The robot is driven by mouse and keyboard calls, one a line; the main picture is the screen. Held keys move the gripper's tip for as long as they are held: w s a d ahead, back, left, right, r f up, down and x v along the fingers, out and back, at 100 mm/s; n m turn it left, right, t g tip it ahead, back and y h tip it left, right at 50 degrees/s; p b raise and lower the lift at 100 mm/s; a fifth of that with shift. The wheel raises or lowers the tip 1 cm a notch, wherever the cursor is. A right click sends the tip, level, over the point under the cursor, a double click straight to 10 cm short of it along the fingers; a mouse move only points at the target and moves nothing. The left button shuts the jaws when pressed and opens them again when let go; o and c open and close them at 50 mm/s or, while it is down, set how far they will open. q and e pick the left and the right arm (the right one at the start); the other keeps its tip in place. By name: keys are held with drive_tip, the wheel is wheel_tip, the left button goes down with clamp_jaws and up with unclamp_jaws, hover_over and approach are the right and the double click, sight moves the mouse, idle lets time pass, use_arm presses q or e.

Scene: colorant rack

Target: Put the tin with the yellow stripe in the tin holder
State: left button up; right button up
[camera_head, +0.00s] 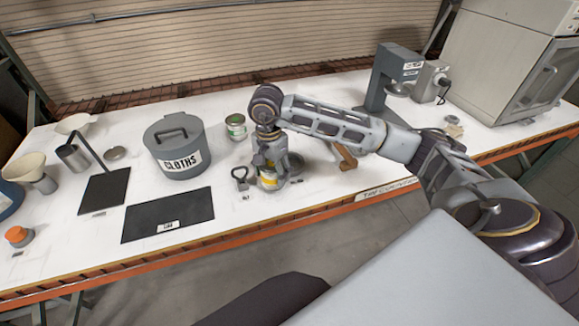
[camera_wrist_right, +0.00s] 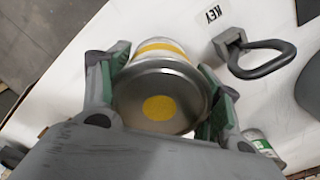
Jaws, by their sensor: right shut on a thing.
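The tin with the yellow stripe (camera_head: 267,181) stands near the front edge of the white bench in the head view. My right gripper (camera_head: 268,172) reaches down from above and is shut on it. In the wrist view the tin's grey lid with a yellow dot (camera_wrist_right: 160,107) faces the camera, between my right gripper's green-padded fingers (camera_wrist_right: 163,92). The yellow stripe shows on the side beyond the lid. I cannot tell whether the tin's base touches the bench. I cannot make out the tin holder for certain; my gripper and arm cover part of that area. My left gripper is not in view.
A green-labelled tin (camera_head: 236,126) stands behind the gripper. The grey CLOTHS bin (camera_head: 178,148) and a black mat (camera_head: 168,215) are farther left. A wooden-handled object (camera_head: 345,157) lies right.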

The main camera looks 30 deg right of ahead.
drive_tip(key=m, duration=0.1)
drive_tip(key=w+d+m, duration=0.1)
drive_tip(key=m, duration=0.1)
drive_tip(key=shift+r+m, duration=0.3)
drive_tip(key=shift+r, duration=0.1)
drive_tip(key=m, duration=0.1)
drive_tip(key=d+m, duration=0.1)
drive_tip(key=m, duration=0.1)
drive_tip(key=r+m, duration=0.1)
drive_tip(key=shift+w+d+p, duration=0.15)
drive_tip(key=shift+w+p, duration=0.15)
drive_tip(key=shift+w, duration=0.1)
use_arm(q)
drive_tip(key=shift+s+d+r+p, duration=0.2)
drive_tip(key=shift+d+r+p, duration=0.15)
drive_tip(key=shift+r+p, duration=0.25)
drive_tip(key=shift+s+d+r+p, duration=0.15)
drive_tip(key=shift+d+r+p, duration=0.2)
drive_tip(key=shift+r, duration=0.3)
use_arm(e)
drive_tip(key=w+d+r+m, duration=0.2)
drive_tip(key=d+m, duration=0.1)
drive_tip(key=m, duration=0.9)
drive_tip(key=w+d+r+m, duration=0.2)
drive_tip(key=d+r+m, duration=0.1)
drive_tip(key=m, duration=1)
drive_tip(key=shift+d, duration=0.7)
drive_tip(key=shift+r, duration=0.1)
